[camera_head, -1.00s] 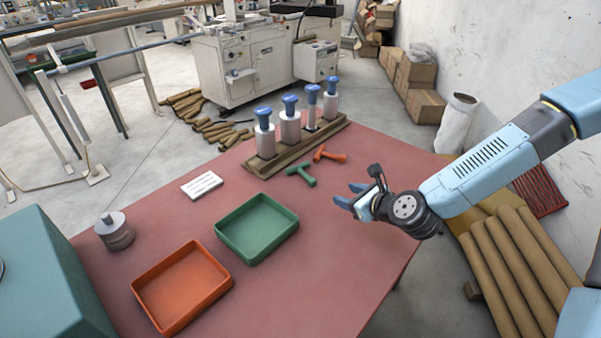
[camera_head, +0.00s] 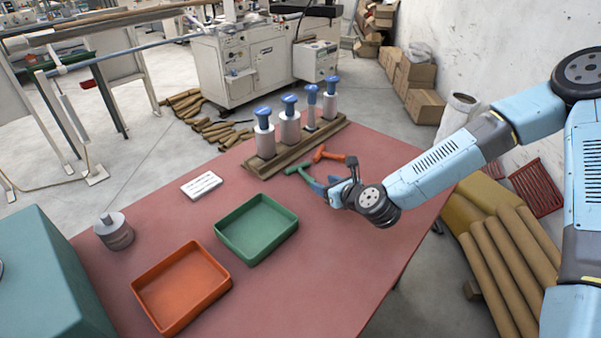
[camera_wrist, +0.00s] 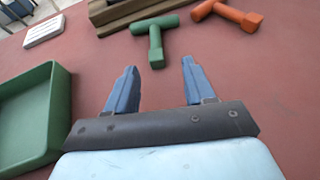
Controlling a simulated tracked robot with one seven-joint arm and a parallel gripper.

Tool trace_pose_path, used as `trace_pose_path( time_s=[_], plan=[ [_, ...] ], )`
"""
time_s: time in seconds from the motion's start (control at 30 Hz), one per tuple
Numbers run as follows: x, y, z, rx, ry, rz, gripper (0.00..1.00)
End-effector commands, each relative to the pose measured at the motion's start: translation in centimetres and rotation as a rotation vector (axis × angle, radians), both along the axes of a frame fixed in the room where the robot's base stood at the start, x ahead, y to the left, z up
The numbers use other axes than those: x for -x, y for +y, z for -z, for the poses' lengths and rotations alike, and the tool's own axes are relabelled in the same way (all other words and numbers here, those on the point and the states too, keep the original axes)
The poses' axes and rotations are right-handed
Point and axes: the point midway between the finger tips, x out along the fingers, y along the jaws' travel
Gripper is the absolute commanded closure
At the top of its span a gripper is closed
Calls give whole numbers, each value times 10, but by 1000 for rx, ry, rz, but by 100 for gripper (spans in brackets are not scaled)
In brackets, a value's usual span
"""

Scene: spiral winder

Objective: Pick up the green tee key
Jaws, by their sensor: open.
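The green tee key (camera_head: 297,169) lies on the red table just in front of the wooden rack. In the wrist view the green tee key (camera_wrist: 155,40) lies beyond my fingertips, its stem pointing toward the gap between them. My gripper (camera_head: 324,186) is open and empty, close to the key on its right side in the head view. The wrist view shows both blue fingers of my gripper (camera_wrist: 160,75) spread apart. They do not enclose the key. In the head view my fingers seem to overlap the near end of the key's stem.
An orange tee key (camera_head: 328,153) lies just right of the green one, also in the wrist view (camera_wrist: 228,15). A wooden rack (camera_head: 300,146) with blue-topped cylinders stands behind. A green tray (camera_head: 257,254) and an orange tray (camera_head: 183,318) are nearer. A white card (camera_head: 201,185) lies left.

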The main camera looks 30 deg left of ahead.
Motion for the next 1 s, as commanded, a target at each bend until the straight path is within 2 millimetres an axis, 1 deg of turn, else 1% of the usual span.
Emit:
trace_pose_path(
  time_s=[0.13,0.4,0.53,0.73,0.77,1.0],
  plan=[
    [-3,11,6,1,-1,-3,47],
    [-17,36,21,0,-2,-1,47],
    [-20,41,24,1,-1,-2,47],
    [-20,41,24,0,0,-1,47],
    [-20,41,24,0,0,-1,48],
    [-20,41,24,0,0,-1,71]
  ],
)
